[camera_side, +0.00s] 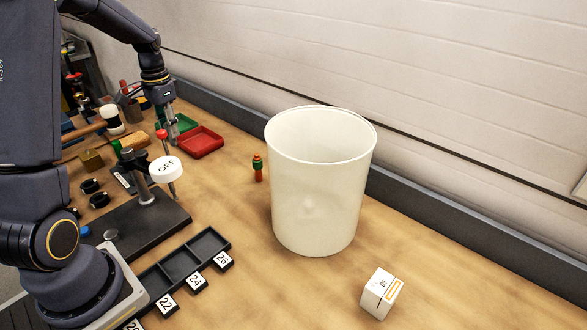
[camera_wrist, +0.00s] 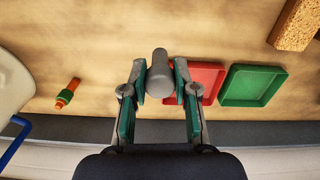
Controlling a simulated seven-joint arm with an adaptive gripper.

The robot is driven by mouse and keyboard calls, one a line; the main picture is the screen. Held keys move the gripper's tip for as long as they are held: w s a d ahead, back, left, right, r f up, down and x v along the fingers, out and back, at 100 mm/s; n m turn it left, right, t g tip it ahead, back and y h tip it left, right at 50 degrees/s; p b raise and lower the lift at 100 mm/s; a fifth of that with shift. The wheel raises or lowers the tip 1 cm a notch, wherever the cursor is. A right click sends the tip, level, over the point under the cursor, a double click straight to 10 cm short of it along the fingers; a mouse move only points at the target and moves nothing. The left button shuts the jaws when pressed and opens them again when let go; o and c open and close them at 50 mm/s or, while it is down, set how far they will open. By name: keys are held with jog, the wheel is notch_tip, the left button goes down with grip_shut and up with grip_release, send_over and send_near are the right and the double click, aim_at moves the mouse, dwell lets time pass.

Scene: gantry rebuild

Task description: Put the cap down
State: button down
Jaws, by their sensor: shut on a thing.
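My gripper (camera_wrist: 160,82) is shut on a grey, round-ended cylinder, which I take to be the cap (camera_wrist: 159,62). In the side view my gripper (camera_side: 172,124) is at the back left, beside the red tray (camera_side: 201,141) and the green tray (camera_side: 182,123). The cap is too small to make out there. I cannot tell whether it touches the table.
A tall white bin (camera_side: 318,190) stands mid-table. An orange and green peg-like piece (camera_side: 258,168) is left of it.

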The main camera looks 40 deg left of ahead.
jog(key=w+d+m, duration=0.2)
jog(key=d+m, duration=0.5)
jog(key=d, duration=0.8)
jog(key=shift+w+d+f, duration=0.1)
jog(key=shift+d+f, duration=0.05)
jog(key=shift+f, duration=2.1)
jog(key=shift+w+d+f, duration=0.1)
jog(key=shift+f, duration=2.1)
jog(key=shift+f, duration=0.2)
jog(key=c, duration=0.9)
grip_release()
